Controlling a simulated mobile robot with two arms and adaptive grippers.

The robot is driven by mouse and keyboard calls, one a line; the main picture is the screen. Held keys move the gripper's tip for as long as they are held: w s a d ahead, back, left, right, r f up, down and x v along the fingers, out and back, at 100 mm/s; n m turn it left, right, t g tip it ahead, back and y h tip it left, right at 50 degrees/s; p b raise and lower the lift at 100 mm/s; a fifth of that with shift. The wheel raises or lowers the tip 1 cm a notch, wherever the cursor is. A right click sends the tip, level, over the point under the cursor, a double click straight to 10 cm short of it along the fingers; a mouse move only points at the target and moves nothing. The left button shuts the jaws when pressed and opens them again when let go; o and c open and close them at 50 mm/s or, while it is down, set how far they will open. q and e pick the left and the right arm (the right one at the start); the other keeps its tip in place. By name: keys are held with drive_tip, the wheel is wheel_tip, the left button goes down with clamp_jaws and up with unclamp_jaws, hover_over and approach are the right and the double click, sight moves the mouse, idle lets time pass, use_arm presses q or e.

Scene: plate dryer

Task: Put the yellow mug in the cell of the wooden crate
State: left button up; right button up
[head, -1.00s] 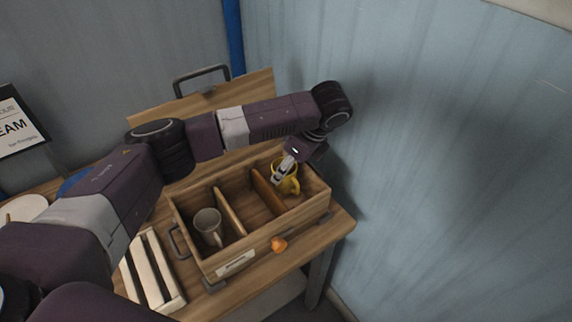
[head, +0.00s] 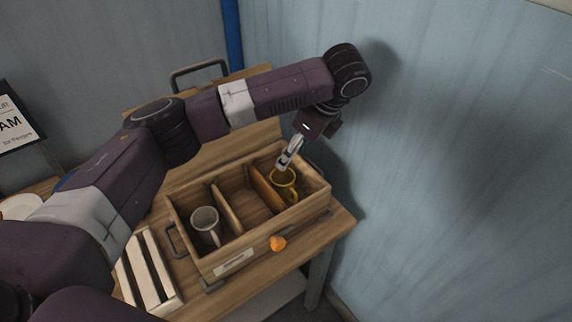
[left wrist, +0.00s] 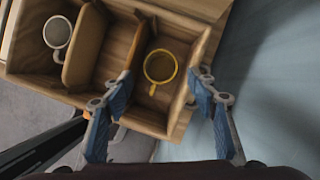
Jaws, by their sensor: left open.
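The yellow mug (head: 284,184) stands in the right-hand cell of the wooden crate (head: 262,222), and looks upright. In the left wrist view the mug (left wrist: 160,67) shows from above inside its cell, with its handle towards the gripper. My left gripper (head: 284,166) is above the mug at the crate's far right. In the left wrist view its two blue-padded fingers (left wrist: 165,108) are spread wide with nothing between them, apart from the mug. My right gripper is not in view.
A grey mug (head: 206,224) stands in the crate's left cell; the middle cell is empty. An orange object (head: 278,243) is at the crate's front side. A slatted rack (head: 150,270) lies to the left. The blue wall (head: 450,160) is close on the right.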

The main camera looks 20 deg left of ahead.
use_arm(q)
drive_tip(key=v, duration=0.6)
idle(0.3)
